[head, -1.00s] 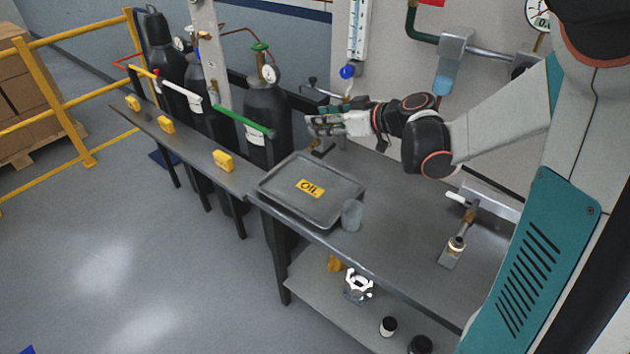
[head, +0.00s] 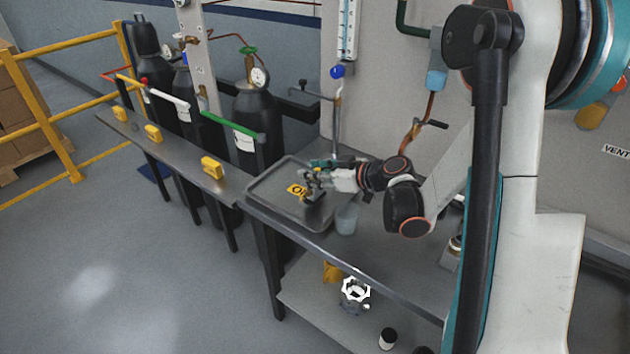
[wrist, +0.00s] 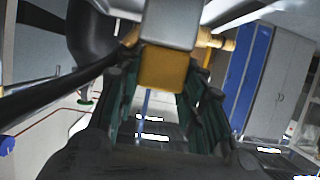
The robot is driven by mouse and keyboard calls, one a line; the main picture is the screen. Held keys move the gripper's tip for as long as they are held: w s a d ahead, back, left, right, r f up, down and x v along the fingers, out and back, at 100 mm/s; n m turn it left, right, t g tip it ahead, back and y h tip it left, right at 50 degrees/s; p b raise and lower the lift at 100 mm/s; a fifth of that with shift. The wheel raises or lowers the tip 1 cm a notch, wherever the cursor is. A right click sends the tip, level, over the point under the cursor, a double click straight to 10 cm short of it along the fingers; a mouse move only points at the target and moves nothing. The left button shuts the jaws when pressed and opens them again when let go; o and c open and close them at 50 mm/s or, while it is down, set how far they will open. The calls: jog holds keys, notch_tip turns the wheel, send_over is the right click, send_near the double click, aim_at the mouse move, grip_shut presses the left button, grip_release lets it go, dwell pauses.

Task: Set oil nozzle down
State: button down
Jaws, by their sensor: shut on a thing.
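My gripper (head: 314,172) is shut on the oil nozzle (head: 312,194), a small part with brass and dark grey portions. It holds the nozzle over the right half of the grey tray (head: 272,205) with the yellow OIL label (head: 296,190). The arm's hand partly hides the tray's right side. I cannot tell whether the nozzle touches the tray floor. In the wrist view a grey and brass-yellow block, the nozzle (wrist: 166,67), sits between the green-dark fingers.
A clear cup (head: 347,219) stands just right of the tray at the bench's front edge. Black gas cylinders (head: 252,120) and a narrow shelf with yellow blocks (head: 212,167) lie to the left. A white housing (head: 355,292) rests on the lower shelf.

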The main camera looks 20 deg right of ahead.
jog(key=shift+f, duration=0.75)
jog(key=c, duration=1.1)
grip_release()
jog(key=shift+f, duration=0.1)
jog(key=shift+o, duration=0.2)
jog(key=shift+s+d+r, duration=0.1)
jog(key=shift+r, duration=0.15)
jog(key=p+v, duration=0.3)
jog(key=v, duration=0.8)
jog(key=shift+s+d, duration=0.3)
